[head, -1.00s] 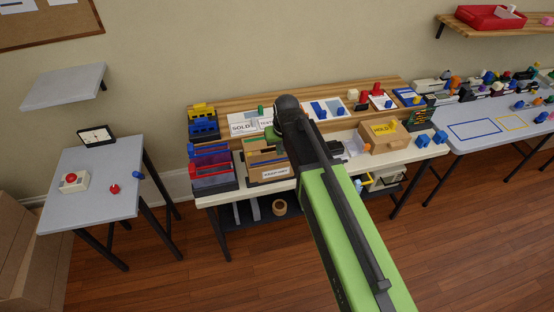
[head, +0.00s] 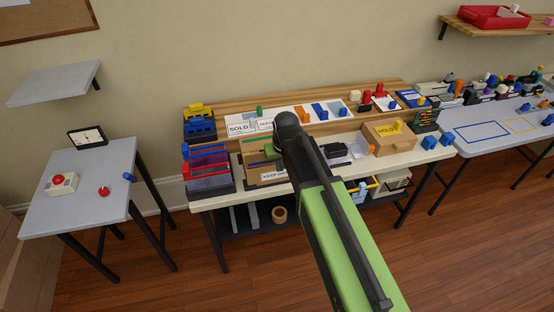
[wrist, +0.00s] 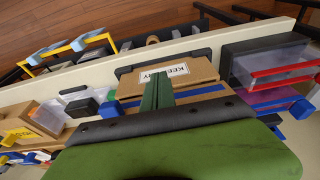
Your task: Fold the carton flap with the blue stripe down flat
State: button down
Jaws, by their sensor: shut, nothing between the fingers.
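The brown carton (head: 252,176) stands on the white-topped bench, with a "KEEP DRY" label on its front. In the wrist view the carton (wrist: 130,88) is below my gripper, and a flap with a blue stripe (wrist: 204,92) crosses it. My gripper (wrist: 158,76) is shut and empty, its dark green fingers reaching over the striped flap and hiding the stripe's middle. Contact and the flap's exact angle cannot be told. In the head view my gripper (head: 272,151) is at the carton's upper part, partly hidden by my arm.
A wooden box with a yellow HOLD tag (head: 390,138) and a small dark device (head: 336,151) are to the right. A raised wooden shelf with signs (head: 241,126) runs behind. Open floor lies in front.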

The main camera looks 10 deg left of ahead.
jog(key=shift+w+a+r, duration=0.1)
jog(key=shift+w+r, duration=0.05)
jog(key=shift+r, duration=0.1)
jog(key=shift+w+a+r+p, duration=0.2)
jog(key=shift+w+r+p, duration=0.25)
jog(key=shift+p, duration=0.1)
